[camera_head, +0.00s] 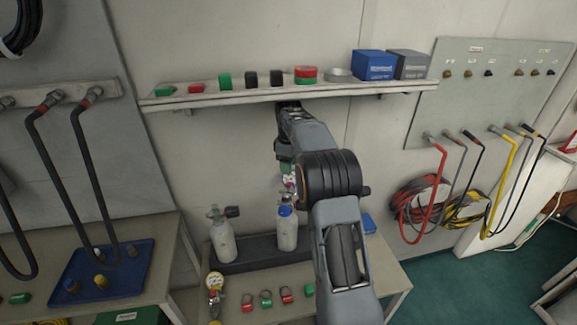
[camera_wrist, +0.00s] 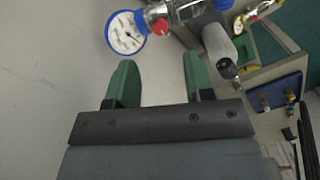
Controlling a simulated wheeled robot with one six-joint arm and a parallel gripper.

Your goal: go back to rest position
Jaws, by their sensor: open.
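My gripper (camera_wrist: 160,75) has two green fingers standing apart, with nothing between them. In the wrist view, a white dial gauge with a blue rim (camera_wrist: 126,32) and a metal valve with red and blue parts (camera_wrist: 182,12) lie just beyond the fingertips. In the head view, my arm hides most of the gripper, which is below the wall shelf (camera_head: 290,94) and above a pale cylinder with a blue collar (camera_head: 287,232). A second pale cylinder (camera_head: 222,242) stands upright to its left in a dark tray (camera_head: 257,250). Whether the gripper touches the valve cannot be told.
The shelf holds several small coloured blocks, a blue box (camera_head: 374,65) and a grey box (camera_head: 409,65). A gauge (camera_head: 215,281) and several small red and green items lie at the bench front. Hoses hang from panels left and right. Green floor (camera_head: 440,280) at right is clear.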

